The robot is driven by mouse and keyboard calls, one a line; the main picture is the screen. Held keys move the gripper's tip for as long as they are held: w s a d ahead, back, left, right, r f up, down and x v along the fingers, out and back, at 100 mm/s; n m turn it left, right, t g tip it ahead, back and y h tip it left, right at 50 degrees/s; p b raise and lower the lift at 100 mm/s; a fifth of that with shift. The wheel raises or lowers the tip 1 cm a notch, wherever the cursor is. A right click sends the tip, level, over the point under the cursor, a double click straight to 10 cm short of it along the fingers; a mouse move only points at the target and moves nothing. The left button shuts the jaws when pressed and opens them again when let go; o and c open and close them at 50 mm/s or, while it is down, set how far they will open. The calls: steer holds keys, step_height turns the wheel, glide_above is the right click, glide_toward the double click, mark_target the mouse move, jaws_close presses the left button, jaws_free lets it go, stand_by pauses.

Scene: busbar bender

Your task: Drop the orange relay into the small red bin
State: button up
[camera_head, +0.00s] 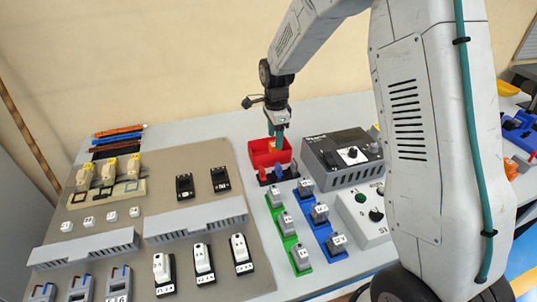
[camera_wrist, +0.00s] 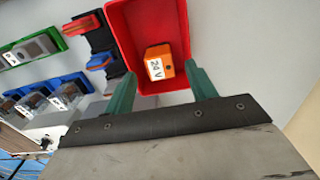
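The orange relay (camera_wrist: 166,52), with a white label reading 24V, lies inside the small red bin (camera_wrist: 128,25) in the wrist view. My gripper (camera_wrist: 160,72) has its two green fingers spread apart, wider than the relay, with a gap on each side of it. The fingertips are over the near part of the bin. In the head view, my gripper (camera_head: 276,140) points down at the red bin (camera_head: 262,158), and a bit of orange shows between the bin's walls. How deep the fingertips reach is hard to tell.
A black rack with red and blue connectors (camera_head: 277,176) stands just in front of the bin. A grey power unit (camera_head: 343,158) is close on the right. Green (camera_head: 287,236) and blue (camera_head: 323,235) rails with modules lie nearer. A grey-brown panel fills the left.

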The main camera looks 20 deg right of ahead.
step_height(320, 180, up, 8)
stand_by(0.7)
steer(key=shift+f, duration=0.1)
steer(key=s+d+r+n, duration=0.1)
steer(key=s+r+n, duration=0.3)
steer(key=s, duration=0.8)
steer(key=s+d+r+n+t, duration=0.1)
steer(key=s+r+n, duration=0.3)
steer(key=s+n, duration=0.4)
steer(key=s+d+r+n, duration=0.1)
steer(key=s+r+n, duration=0.3)
steer(key=s, duration=1.4)
steer(key=shift+n, duration=1)
